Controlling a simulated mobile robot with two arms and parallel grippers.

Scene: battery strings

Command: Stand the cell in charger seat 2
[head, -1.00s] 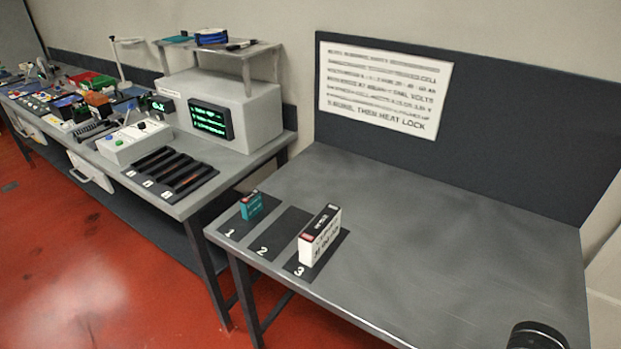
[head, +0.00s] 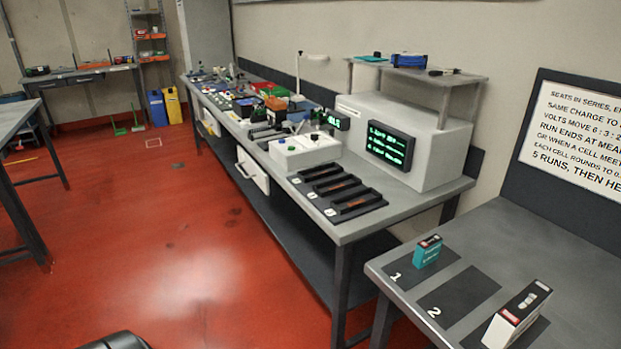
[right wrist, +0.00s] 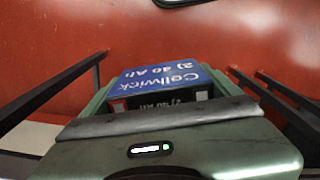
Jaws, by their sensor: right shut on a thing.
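In the right wrist view, my right gripper (right wrist: 163,92) is shut on a blue cell (right wrist: 172,77) with a dark side, lettered "Collwick" and "40 Ah". The red floor shows beyond it. In the head view, a black charger rack (head: 372,207) with three numbered slots lies at the near end of the long bench. Its middle slot, seat 2 (head: 337,187), shows no cell standing in it. The held cell is not visible in the head view. My left gripper is not in view.
A white control box (head: 305,152) and a grey cabinet with a green-lit screen (head: 391,145) stand by the rack. On the right table (head: 480,245), a teal cell (head: 427,251) is on mat 1 and a white-and-red cell (head: 517,315) on mat 3; mat 2 (head: 458,297) is bare. Red floor before the bench is clear.

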